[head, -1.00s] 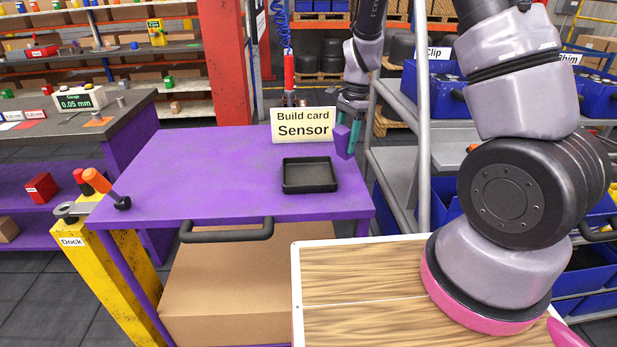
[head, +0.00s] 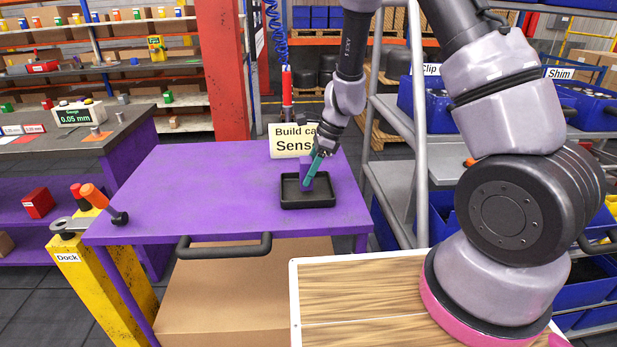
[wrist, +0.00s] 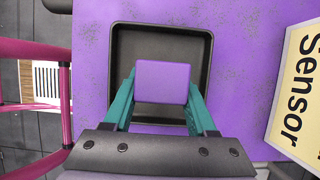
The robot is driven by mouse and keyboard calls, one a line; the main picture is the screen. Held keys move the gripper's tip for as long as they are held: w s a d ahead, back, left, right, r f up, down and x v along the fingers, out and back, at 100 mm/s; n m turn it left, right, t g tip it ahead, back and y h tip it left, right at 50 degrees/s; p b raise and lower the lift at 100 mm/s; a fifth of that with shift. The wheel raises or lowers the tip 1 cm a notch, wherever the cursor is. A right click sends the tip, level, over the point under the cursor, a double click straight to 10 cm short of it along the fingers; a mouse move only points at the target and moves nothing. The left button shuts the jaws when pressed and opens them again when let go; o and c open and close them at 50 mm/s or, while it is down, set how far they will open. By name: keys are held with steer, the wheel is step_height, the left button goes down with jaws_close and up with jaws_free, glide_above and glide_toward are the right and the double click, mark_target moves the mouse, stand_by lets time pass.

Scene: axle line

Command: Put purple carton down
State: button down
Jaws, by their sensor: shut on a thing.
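The purple carton (head: 307,176) is held between the teal fingers of my gripper (head: 312,170). In the wrist view my gripper (wrist: 162,98) is shut on the carton (wrist: 162,82), one finger on each side. The carton is over the black tray (head: 308,206), which lies on the purple cart top. In the wrist view the tray's rim (wrist: 160,27) frames the carton. I cannot tell whether the carton's bottom touches the tray floor.
The "Build card Sensor" sign (head: 291,141) stands just behind the tray. The purple cart top (head: 200,190) is clear left of the tray. A grey shelf rack (head: 395,190) with blue bins stands to the right.

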steer(key=shift+f, duration=0.75)
steer(key=shift+c, duration=1)
jaws_free()
steer(key=shift+f, duration=0.1)
steer(key=s+d+r+n+t, duration=0.15)
steer(key=d+r, duration=0.25)
steer(key=r, duration=0.5)
steer(key=s+d+r+n, duration=0.3)
steer(key=d+r, duration=0.1)
steer(key=r, duration=0.6)
steer(key=s+d+r+n+t, duration=0.1)
steer(key=s+d+r+n, duration=0.15)
steer(key=r, duration=0.65)
steer(key=s+d+r+n+t+h, duration=0.1)
steer(key=s+d+r+n+t, duration=0.1)
steer(key=s, duration=0.4)
steer(key=s+d+r+n+t+h, duration=0.1)
steer(key=s+d+r+n+t, duration=0.1)
steer(key=s+d+r+n, duration=0.3)
step_height(320, 180, up, 2)
steer(key=shift+s+d+t+h, duration=0.35)
steer(key=shift+s+d+h, duration=0.05)
steer(key=shift+s+d, duration=0.2)
